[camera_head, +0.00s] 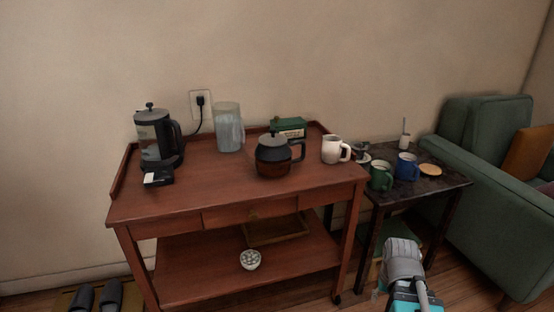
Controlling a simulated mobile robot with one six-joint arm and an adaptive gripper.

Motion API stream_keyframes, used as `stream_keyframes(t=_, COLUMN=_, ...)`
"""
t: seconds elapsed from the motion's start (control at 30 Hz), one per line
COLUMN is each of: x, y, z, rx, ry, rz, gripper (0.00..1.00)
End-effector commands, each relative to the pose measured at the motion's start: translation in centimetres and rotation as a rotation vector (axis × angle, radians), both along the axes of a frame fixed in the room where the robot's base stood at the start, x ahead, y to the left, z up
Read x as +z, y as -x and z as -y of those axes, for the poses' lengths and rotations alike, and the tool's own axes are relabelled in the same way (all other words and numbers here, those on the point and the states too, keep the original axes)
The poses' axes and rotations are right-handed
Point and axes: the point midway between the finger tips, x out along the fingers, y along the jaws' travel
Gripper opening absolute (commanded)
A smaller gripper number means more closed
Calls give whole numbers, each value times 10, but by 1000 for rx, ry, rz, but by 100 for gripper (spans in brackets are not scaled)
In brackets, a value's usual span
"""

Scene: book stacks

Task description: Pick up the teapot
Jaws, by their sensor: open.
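The teapot (272,159) is a dark, round pot with a grey lid, a brownish lower part and a dark handle on its right. It stands upright on the top of the wooden cart (215,194), right of the middle. Part of my arm and gripper (402,248) shows at the lower right, in front of the small dark side table. My gripper is well below and to the right of the teapot, apart from it, and touches nothing that I can make out. Its fingertips are not clear to see.
A glass pitcher (228,128) and a French press (153,138) stand left. The side table (430,185) holds several mugs. Cart front is clear.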

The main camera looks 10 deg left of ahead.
Motion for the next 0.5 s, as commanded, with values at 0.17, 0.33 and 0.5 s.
stream_keyframes(t=0.17, x=17, y=0, z=0, rx=0, ry=0, rz=0, gripper=62)
stream_keyframes(t=0.33, x=27, y=0, z=0, rx=0, ry=0, rz=0, gripper=62)
stream_keyframes(t=0.5, x=25, y=0, z=0, rx=0, ry=0, rz=0, gripper=62)
